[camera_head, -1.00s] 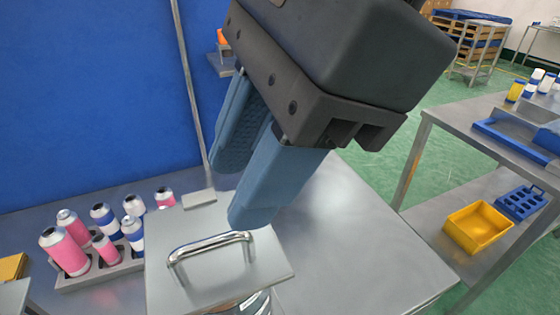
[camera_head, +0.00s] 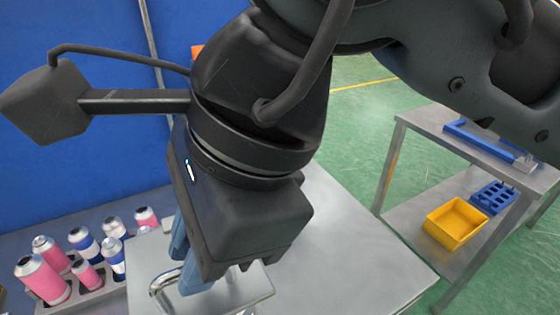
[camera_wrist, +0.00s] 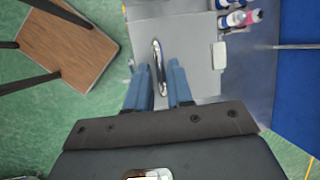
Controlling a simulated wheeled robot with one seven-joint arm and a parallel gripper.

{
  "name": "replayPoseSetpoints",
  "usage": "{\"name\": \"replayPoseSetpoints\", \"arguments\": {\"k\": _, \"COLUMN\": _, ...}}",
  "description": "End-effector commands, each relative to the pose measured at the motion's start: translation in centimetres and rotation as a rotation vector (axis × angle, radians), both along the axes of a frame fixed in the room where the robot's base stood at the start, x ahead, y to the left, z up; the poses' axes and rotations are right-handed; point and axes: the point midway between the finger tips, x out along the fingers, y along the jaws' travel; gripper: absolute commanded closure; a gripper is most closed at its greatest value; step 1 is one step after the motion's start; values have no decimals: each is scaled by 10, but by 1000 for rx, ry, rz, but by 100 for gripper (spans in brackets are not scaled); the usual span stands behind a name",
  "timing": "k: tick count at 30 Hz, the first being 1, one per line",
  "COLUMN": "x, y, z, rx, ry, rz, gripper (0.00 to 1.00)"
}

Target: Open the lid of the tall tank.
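The tall tank's lid (camera_head: 145,262) is a square grey metal plate with a curved bar handle (camera_head: 160,286). It lies flat as far as I can see; the tank body below is hidden. In the wrist view the lid (camera_wrist: 188,60) is seen from above, with the handle (camera_wrist: 158,62) running lengthwise. My gripper (camera_head: 185,272) points down over the lid at the handle and partly hides both. In the wrist view its two blue fingers (camera_wrist: 159,84) are apart, with the near end of the handle in line with the gap. I cannot tell whether they touch the handle.
Pink, white and blue cans (camera_head: 45,282) stand in a rack left of the lid. A blue wall is behind. Free grey tabletop (camera_head: 355,250) lies to the right. A separate bench (camera_head: 500,170) further right holds a yellow bin (camera_head: 455,222) and a blue rack (camera_head: 493,197).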

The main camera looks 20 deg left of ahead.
Motion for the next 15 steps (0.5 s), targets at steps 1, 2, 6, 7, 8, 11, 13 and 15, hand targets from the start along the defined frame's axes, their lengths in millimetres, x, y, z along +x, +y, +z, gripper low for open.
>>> {"name": "replayPoseSetpoints", "arguments": {"k": 1, "x": 0, "y": 0, "z": 0, "rx": 0, "ry": 0, "rz": 0, "gripper": 84}}
{"name": "replayPoseSetpoints", "arguments": {"k": 2, "x": 0, "y": 0, "z": 0, "rx": 0, "ry": 0, "rz": 0, "gripper": 87}}
{"name": "replayPoseSetpoints", "arguments": {"k": 6, "x": 0, "y": 0, "z": 0, "rx": 0, "ry": 0, "rz": 0, "gripper": 100}}
{"name": "replayPoseSetpoints", "arguments": {"k": 7, "x": 0, "y": 0, "z": 0, "rx": 0, "ry": 0, "rz": 0, "gripper": 100}}
{"name": "replayPoseSetpoints", "arguments": {"k": 8, "x": 0, "y": 0, "z": 0, "rx": 0, "ry": 0, "rz": 0, "gripper": 100}}
{"name": "replayPoseSetpoints", "arguments": {"k": 11, "x": 0, "y": 0, "z": 0, "rx": 0, "ry": 0, "rz": 0, "gripper": 100}}
{"name": "replayPoseSetpoints", "arguments": {"k": 13, "x": 0, "y": 0, "z": 0, "rx": 0, "ry": 0, "rz": 0, "gripper": 100}}
{"name": "replayPoseSetpoints", "arguments": {"k": 15, "x": 0, "y": 0, "z": 0, "rx": 0, "ry": 0, "rz": 0, "gripper": 100}}
